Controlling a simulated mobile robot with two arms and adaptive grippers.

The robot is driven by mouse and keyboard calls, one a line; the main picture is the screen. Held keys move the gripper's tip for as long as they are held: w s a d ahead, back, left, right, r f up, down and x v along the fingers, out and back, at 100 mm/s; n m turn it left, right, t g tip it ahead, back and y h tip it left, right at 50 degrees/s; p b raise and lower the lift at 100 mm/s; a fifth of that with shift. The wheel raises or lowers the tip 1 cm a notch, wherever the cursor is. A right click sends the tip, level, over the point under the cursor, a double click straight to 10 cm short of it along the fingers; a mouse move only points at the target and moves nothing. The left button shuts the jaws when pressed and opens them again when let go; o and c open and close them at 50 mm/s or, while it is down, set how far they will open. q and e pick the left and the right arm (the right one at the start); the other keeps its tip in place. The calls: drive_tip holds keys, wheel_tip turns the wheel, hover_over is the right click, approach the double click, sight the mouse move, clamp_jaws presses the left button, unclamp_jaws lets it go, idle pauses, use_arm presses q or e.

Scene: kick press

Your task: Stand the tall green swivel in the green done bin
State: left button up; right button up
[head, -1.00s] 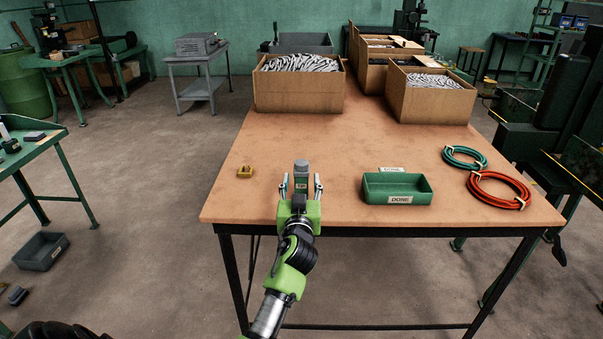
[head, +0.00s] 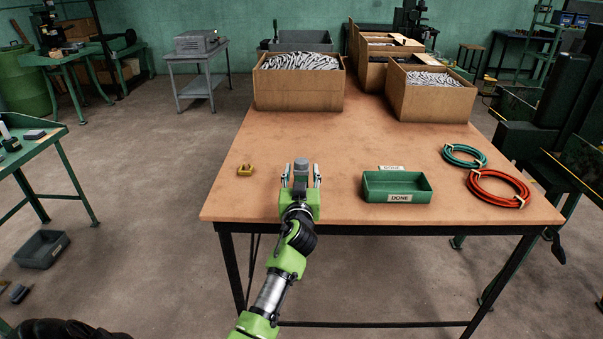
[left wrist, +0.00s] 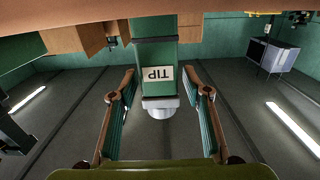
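The tall swivel (left wrist: 154,56) stands upright near the table's front edge. In the upside-down left wrist view its body is green, with a white TIP label and a grey rounded end. In the head view mainly its grey top (head: 301,164) shows; its lower part is hidden by my gripper. My left gripper (head: 302,176) is open, one finger on each side of the swivel. In the left wrist view the fingers (left wrist: 162,112) appear to leave a gap on both sides. The green done bin (head: 398,197) is right of the gripper and looks empty. My right gripper is not in view.
A small yellow part (head: 245,170) lies left of the gripper. Green (head: 464,156) and red (head: 498,188) coils lie right of the bin. Cardboard boxes (head: 298,92) of parts stand at the back. The table (head: 340,150) between them is mostly clear.

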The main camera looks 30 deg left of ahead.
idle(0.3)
use_arm(q)
drive_tip(key=b+v, duration=0.2)
drive_tip(key=v, duration=1.2)
drive_tip(key=s+d+f+m+g+h, duration=0.1)
drive_tip(key=s+d+f+g+h, duration=0.15)
drive_tip(key=s+f, duration=0.35)
drive_tip(key=s+d+f+m+g+h, duration=0.25)
drive_tip(key=s+f, duration=0.25)
drive_tip(key=f, duration=0.4)
drive_tip(key=s+d+f+m+g+h, duration=0.2)
drive_tip(key=s+d+f+g, duration=0.25)
drive_tip(key=s, duration=0.55)
drive_tip(key=s+d+f+m+g+h, duration=0.25)
drive_tip(key=s+d+f, duration=0.3)
drive_tip(key=s, duration=0.35)
wheel_tip(320, 180, down, 23)
drive_tip(key=s+g, duration=0.1)
drive_tip(key=s, duration=0.1)
drive_tip(key=s+a+f+g, duration=0.1)
drive_tip(key=s+a+f, duration=0.1)
drive_tip(key=s+f, duration=1.5)
drive_tip(key=shift+s+a+f+m, duration=0.2)
drive_tip(key=shift+a+f+m, duration=0.1)
drive_tip(key=shift+a, duration=0.1)
